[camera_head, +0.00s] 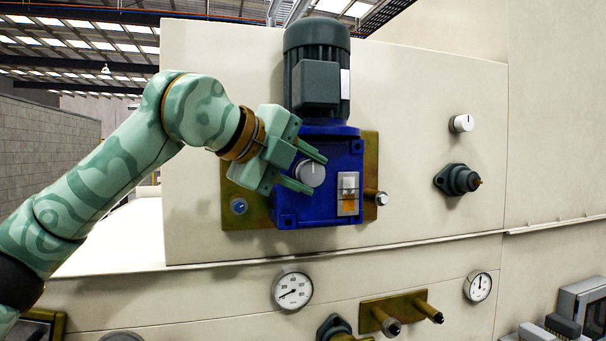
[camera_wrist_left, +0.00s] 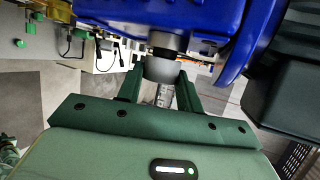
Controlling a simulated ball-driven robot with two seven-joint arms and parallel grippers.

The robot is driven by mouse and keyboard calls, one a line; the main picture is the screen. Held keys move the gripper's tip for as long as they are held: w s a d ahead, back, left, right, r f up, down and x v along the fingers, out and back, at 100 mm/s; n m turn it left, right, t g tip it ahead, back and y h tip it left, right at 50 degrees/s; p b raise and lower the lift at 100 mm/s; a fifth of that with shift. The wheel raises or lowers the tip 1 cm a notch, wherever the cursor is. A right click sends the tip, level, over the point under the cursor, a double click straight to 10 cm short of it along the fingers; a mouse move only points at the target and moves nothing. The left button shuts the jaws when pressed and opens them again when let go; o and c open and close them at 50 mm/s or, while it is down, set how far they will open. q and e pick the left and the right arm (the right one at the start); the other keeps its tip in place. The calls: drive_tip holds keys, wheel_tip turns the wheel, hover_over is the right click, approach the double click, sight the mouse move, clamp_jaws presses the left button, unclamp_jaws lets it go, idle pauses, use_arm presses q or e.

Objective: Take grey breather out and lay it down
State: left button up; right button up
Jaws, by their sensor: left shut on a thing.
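The grey breather (camera_head: 311,173) is a round, light grey cap at the front of the blue gearbox (camera_head: 305,209). My left gripper (camera_head: 316,175) is shut on it, with one finger above and one below in the head view. In the left wrist view the breather (camera_wrist_left: 164,69) sits between the two green fingers. A dark neck (camera_wrist_left: 168,41) shows between the cap and the blue housing (camera_wrist_left: 205,14). I cannot tell how far the neck goes into the housing. My right gripper is not in view.
A dark grey motor (camera_head: 317,70) stands on top of the gearbox. A similar grey knob (camera_head: 461,123) and a dark flanged fitting (camera_head: 458,180) are on the cream panel (camera_head: 410,110) to the right. Two gauges (camera_head: 293,290) (camera_head: 478,287) and a brass bracket (camera_head: 400,308) are below.

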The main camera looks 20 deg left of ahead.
sight(312, 171)
use_arm(q)
drive_tip(key=shift+s+d+b, duration=0.4)
drive_tip(key=shift+s+b, duration=0.1)
drive_tip(key=shift+s, duration=0.1)
drive_tip(key=shift+s+d, duration=0.15)
drive_tip(key=shift+s, duration=0.05)
drive_tip(key=shift+s+d, duration=0.1)
drive_tip(key=shift+s+d+b, duration=0.25)
drive_tip(key=shift+s+b, duration=0.2)
drive_tip(key=shift+b, duration=0.3)
drive_tip(key=shift+d, duration=0.1)
